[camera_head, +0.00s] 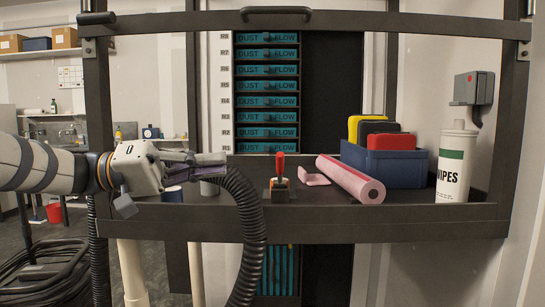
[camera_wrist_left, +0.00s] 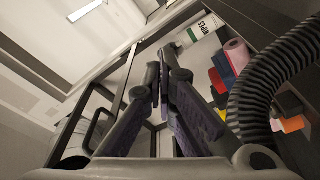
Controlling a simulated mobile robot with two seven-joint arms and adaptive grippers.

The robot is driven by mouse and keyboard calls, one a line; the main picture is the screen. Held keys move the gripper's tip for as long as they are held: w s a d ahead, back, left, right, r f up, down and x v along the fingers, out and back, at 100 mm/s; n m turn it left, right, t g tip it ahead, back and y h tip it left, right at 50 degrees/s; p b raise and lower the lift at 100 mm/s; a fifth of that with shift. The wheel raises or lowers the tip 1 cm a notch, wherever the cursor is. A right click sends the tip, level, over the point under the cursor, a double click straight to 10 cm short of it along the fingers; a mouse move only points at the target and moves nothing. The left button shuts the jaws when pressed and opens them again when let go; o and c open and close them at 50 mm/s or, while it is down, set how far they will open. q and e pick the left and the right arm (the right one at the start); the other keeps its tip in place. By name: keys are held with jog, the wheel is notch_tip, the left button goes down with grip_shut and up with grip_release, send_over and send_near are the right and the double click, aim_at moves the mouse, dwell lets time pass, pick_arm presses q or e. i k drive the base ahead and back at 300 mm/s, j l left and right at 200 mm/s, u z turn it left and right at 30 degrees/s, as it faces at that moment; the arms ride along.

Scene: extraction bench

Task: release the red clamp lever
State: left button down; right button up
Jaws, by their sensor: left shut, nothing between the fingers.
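The red clamp lever (camera_head: 279,165) stands upright on a small dark base (camera_head: 280,186) on the bench shelf, near the middle of the head view. My left gripper (camera_head: 222,160) comes in from the left over the shelf. Its fingers are shut with nothing between them, and they point right, toward the lever but apart from it. In the left wrist view the shut fingers (camera_wrist_left: 163,72) fill the middle. I cannot clearly pick out the lever there. My right gripper is not in view.
A black ribbed hose (camera_head: 250,225) arches up in front of the shelf, between my gripper and the lever. A dark crossbar (camera_head: 380,22) spans above.

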aim_at(279, 182)
jog(key=i, duration=1)
